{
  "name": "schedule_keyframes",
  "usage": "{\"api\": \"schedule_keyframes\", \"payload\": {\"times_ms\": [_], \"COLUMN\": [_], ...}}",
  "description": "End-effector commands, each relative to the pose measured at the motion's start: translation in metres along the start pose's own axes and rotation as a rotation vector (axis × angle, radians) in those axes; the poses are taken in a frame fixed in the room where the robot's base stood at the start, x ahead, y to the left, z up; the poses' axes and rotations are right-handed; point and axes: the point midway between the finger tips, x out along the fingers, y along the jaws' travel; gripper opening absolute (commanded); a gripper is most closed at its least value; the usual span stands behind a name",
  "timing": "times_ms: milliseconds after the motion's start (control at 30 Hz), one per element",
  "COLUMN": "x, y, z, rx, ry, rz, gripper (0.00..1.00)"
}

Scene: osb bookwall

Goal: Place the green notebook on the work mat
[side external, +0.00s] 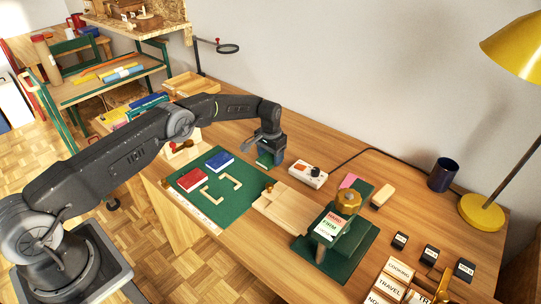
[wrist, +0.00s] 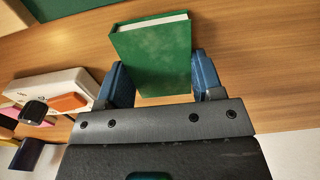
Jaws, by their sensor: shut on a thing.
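The green notebook (wrist: 152,52) is held between the blue-padded fingers of my gripper (wrist: 160,76) in the wrist view. In the side view only a small part of the notebook (side external: 264,158) shows below my gripper (side external: 271,155). It is over the wooden bench behind the mat; I cannot tell its exact height. The green work mat (side external: 237,203) lies to the front left of the gripper. A red book (side external: 191,180) and a blue book (side external: 219,161) lie on it, with pale wooden corner pieces (side external: 220,190) in front. A strip of the mat (wrist: 75,8) shows at the wrist view's top left.
A white box with an orange button (side external: 308,175) stands just right of the gripper. A wooden board (side external: 287,208) and a green press (side external: 347,243) stand to the mat's right. A blue cup (side external: 443,174) and yellow lamp (side external: 481,212) are far right.

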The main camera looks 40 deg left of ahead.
Motion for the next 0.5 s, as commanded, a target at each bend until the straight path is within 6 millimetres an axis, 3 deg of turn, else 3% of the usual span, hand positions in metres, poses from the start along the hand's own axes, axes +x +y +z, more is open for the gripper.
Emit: {"api": "schedule_keyframes", "payload": {"times_ms": [67, 100, 333, 500], "x": [0.0027, 0.0021, 0.002, 0.002], "y": [0.0, 0.0, 0.0, -0.0001], "z": [0.0, -0.0001, 0.0001, 0.0001], "rx": [0.0, 0.0, 0.0, 0.0], "ry": [0.0, 0.0, 0.0, 0.0], "rz": [0.0, 0.0, 0.0, 0.0], "gripper": [0.37, 0.65, 0.86, 0.86]}}
